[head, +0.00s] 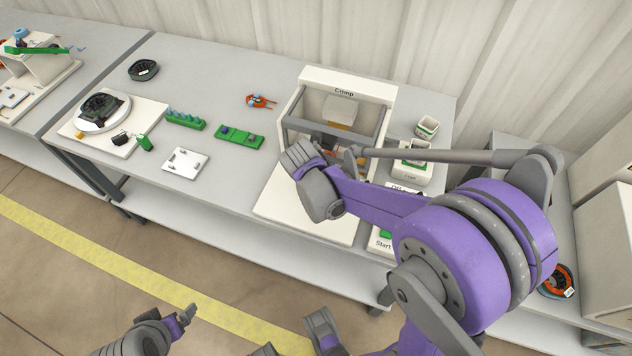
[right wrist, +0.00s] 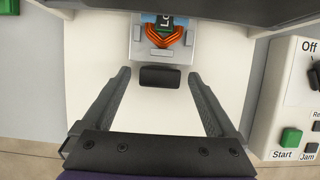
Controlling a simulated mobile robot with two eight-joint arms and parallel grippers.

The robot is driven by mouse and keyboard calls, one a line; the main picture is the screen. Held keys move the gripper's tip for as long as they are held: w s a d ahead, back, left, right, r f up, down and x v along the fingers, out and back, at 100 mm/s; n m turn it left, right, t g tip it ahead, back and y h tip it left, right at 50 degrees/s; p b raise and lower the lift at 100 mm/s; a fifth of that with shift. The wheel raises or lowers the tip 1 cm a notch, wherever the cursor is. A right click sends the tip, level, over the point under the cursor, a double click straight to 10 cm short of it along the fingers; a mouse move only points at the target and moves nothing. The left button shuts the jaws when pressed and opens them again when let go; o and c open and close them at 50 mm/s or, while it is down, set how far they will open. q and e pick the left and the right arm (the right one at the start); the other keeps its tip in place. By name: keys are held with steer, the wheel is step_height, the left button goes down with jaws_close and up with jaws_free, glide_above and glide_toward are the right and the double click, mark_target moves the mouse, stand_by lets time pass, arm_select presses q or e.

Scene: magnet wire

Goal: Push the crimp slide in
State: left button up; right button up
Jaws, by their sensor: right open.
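A black handle (right wrist: 160,77) sticks out at the slide's near side. My right gripper (right wrist: 159,80) is open, with one finger on each side of the handle and a gap to both. In the head view my right wrist hides most of the slide. My left gripper (head: 184,318) is low at the bottom, away from the table; its jaws are unclear.
A control box with a green Start button (right wrist: 290,138) and an Off dial stands right of the slide. Green blocks (head: 240,137), a white plate (head: 185,163) and an orange-handled tool (head: 261,101) lie left of the machine. The white base before the slide is clear.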

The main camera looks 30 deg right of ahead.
steer(key=shift+f, duration=0.1)
jaws_close()
stand_by(0.5)
